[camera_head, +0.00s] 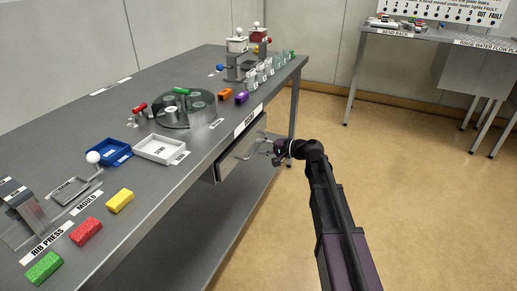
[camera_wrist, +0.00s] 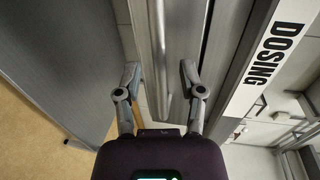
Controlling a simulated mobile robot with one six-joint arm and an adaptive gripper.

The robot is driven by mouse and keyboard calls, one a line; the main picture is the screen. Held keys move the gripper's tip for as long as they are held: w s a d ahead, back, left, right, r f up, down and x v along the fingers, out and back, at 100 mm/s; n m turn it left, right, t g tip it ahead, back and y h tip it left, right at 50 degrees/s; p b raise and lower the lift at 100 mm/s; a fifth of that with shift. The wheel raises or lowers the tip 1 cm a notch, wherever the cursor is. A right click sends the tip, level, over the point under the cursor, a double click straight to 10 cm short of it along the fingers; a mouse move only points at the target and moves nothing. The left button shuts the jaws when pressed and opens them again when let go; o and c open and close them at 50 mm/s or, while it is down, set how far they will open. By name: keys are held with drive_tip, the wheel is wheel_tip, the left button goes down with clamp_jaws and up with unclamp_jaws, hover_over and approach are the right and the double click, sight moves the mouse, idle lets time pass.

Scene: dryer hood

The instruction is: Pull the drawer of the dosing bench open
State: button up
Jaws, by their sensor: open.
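The dosing bench (camera_head: 150,95) is a long grey metal table with a white DOSING label (camera_wrist: 270,62) on its front edge. Its drawer (camera_head: 228,163) hangs under the top, with a bar handle (camera_head: 241,156) on its front. I cannot tell whether the drawer front is flush with the bench. My gripper (camera_head: 268,149) is at the handle's right end in the head view. In the wrist view my gripper (camera_wrist: 160,75) is open, its fingers on either side of a metal bar (camera_wrist: 158,45) that looks like the handle. Contact is not clear.
On the bench stand a round turntable (camera_head: 185,108), a white tray (camera_head: 160,149), a blue tray (camera_head: 108,152) and coloured blocks. A lower shelf (camera_head: 225,215) lies under the drawer. The floor (camera_head: 420,190) to the right is clear. Another table (camera_head: 400,38) stands at the back right.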

drive_tip(key=shift+x, duration=0.8)
